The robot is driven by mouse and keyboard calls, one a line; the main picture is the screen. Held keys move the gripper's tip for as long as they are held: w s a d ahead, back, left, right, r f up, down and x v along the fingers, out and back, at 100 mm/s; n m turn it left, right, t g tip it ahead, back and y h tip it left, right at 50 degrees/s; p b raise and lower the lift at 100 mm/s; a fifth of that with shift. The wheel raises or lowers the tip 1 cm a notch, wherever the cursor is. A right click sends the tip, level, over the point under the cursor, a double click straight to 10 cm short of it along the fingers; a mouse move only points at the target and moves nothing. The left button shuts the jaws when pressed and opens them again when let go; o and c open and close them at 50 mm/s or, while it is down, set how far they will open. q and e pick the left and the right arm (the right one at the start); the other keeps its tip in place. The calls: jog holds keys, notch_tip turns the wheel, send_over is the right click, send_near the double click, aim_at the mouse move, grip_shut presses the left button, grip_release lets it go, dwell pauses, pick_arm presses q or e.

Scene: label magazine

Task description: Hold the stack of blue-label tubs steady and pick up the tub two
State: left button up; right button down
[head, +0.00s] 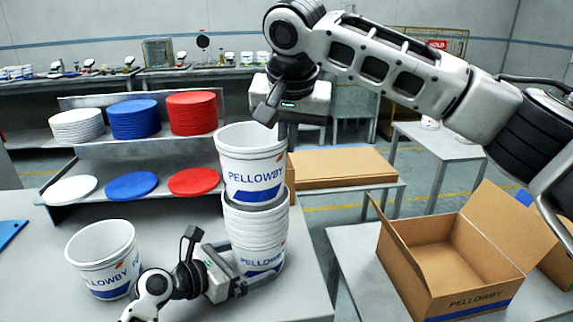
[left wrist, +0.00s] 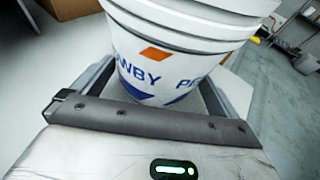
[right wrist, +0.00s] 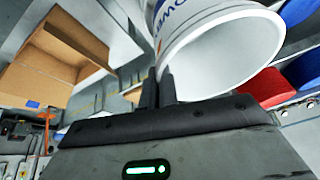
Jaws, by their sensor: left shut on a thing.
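A stack of nested white tubs (head: 255,225) with blue labels stands on the table in the head view. My left gripper (head: 250,278) is shut around the lowest tub (head: 258,262), whose label also shows between the fingers in the left wrist view (left wrist: 160,65). The top tub (head: 250,165) stands high out of the stack, its label exposed and its base at the stack's upper rim. My right gripper (head: 268,112) is at its rim, with the fingers close together on the wall. The right wrist view shows this tub's open mouth (right wrist: 225,55).
A single tub (head: 103,258) stands at the left. Behind it, a rack (head: 90,200) carries white, blue and red lids. An open cardboard box (head: 450,262) stands on a table at the right. A flat carton (head: 340,168) lies behind the stack.

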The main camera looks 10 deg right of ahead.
jog(key=shift+r, duration=1.4)
